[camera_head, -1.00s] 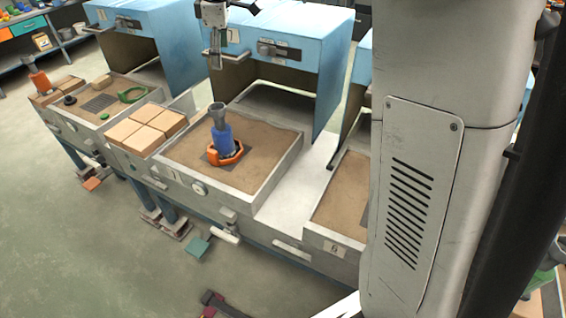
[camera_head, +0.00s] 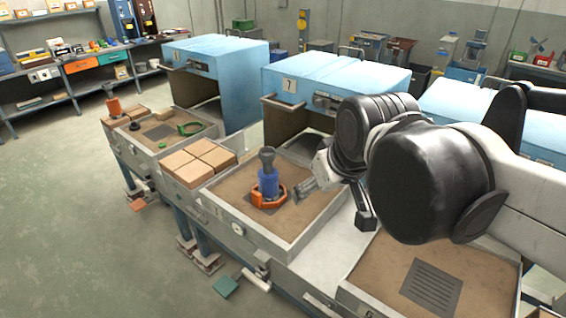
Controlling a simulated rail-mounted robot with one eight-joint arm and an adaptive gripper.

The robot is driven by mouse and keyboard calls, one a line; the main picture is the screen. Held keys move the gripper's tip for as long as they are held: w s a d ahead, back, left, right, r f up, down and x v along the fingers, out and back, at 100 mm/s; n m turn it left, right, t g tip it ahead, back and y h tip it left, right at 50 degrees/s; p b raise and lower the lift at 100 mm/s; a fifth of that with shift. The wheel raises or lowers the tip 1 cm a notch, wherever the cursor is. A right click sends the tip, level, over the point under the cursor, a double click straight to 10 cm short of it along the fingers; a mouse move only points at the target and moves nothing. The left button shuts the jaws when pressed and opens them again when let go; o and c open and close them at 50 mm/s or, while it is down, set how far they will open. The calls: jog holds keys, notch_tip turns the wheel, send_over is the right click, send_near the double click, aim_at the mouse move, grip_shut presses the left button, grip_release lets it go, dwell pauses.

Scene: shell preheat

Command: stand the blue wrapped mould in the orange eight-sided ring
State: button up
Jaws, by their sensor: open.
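The blue wrapped mould (camera_head: 268,184) stands upright, with a dark grey flared top. The orange eight-sided ring (camera_head: 268,203) lies on a dark square in the sand bed and surrounds the mould's foot. The mould's base is hidden behind the ring's front wall, so its exact seating cannot be seen. My gripper (camera_head: 302,191) is to the right of the mould, pointing down and left, apart from it and empty. It is open, though its fingers are small in this view and partly merge with the arm behind.
The sand tray (camera_head: 252,234) has raised walls. A blue hood (camera_head: 335,77) stands behind it. Tan blocks (camera_head: 190,170) sit on the left. A sand tray with a dark grate (camera_head: 432,287) lies front right.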

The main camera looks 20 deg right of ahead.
jog(key=s+f+m, duration=0.2)
jog(key=s+f, duration=0.2)
jog(key=s, duration=0.1)
jog(key=shift+f+t, duration=0.15)
jog(key=shift+t, duration=0.25)
notch_tip(320, 180, down, 4)
jog(key=b, duration=0.3)
jog(key=shift+r+b, duration=0.25)
jog(key=shift+b, duration=0.05)
dwell(1.1)
